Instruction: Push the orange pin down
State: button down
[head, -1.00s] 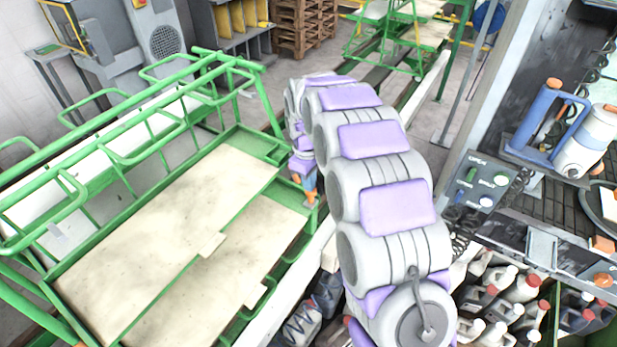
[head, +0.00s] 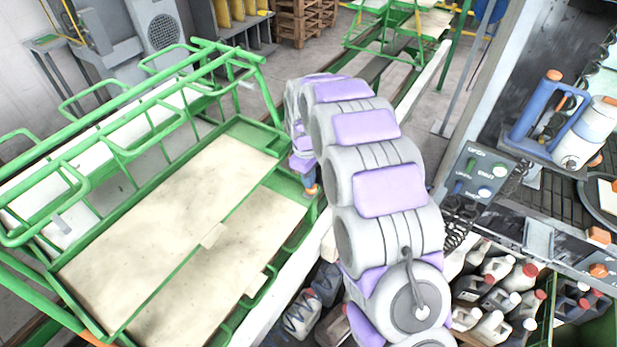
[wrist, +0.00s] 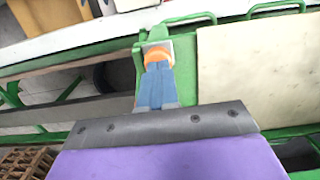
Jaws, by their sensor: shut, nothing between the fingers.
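The orange pin (wrist: 157,56) shows in the wrist view as a rounded orange cap at a pale bracket on the green cart frame. My gripper (wrist: 156,72) has its two blue-grey fingers together and empty. Their tips reach the near edge of the pin and overlap it in the picture; I cannot tell whether they touch it. In the head view a small bit of orange, likely the pin (head: 311,190), sits at the cart's right rail just below my gripper (head: 309,182). My arm hides part of that area.
The green cart (head: 245,132) with beige panels (head: 175,215) and raised tubular rails lies left of my arm. At the right stand a control box (head: 478,178), a blue-handled device (head: 540,115) and several jugs (head: 490,290) below.

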notch_tip(320, 180, up, 14)
jog(key=p, duration=0.2)
jog(key=shift+w+a+f, duration=0.15)
jog(key=shift+w+a, duration=0.1)
jog(key=shift+a, duration=0.15)
jog(key=shift+d, duration=0.1)
jog(key=s+d+r+m+b, duration=0.1)
jog(key=s+d+m, duration=0.15)
jog(key=s, duration=0.45)
jog(key=s+d+r+m, duration=0.2)
jog(key=s+d, duration=0.2)
jog(key=s, duration=0.3)
jog(key=s+d+r+m+b, duration=0.15)
jog(key=s+d, duration=0.25)
jog(key=s, duration=0.4)
jog(key=s+d+f+m, duration=0.1)
jog(key=s+f+m, duration=0.1)
jog(key=s, duration=0.8)
jog(key=s+d+f+m+g, duration=0.1)
jog(key=s+d+f+m, duration=0.1)
jog(key=s, duration=0.7)
jog(key=shift+s+f+m+y+b, duration=0.4)
jog(key=shift+f+m, duration=0.2)
jog(key=shift+f, duration=0.25)
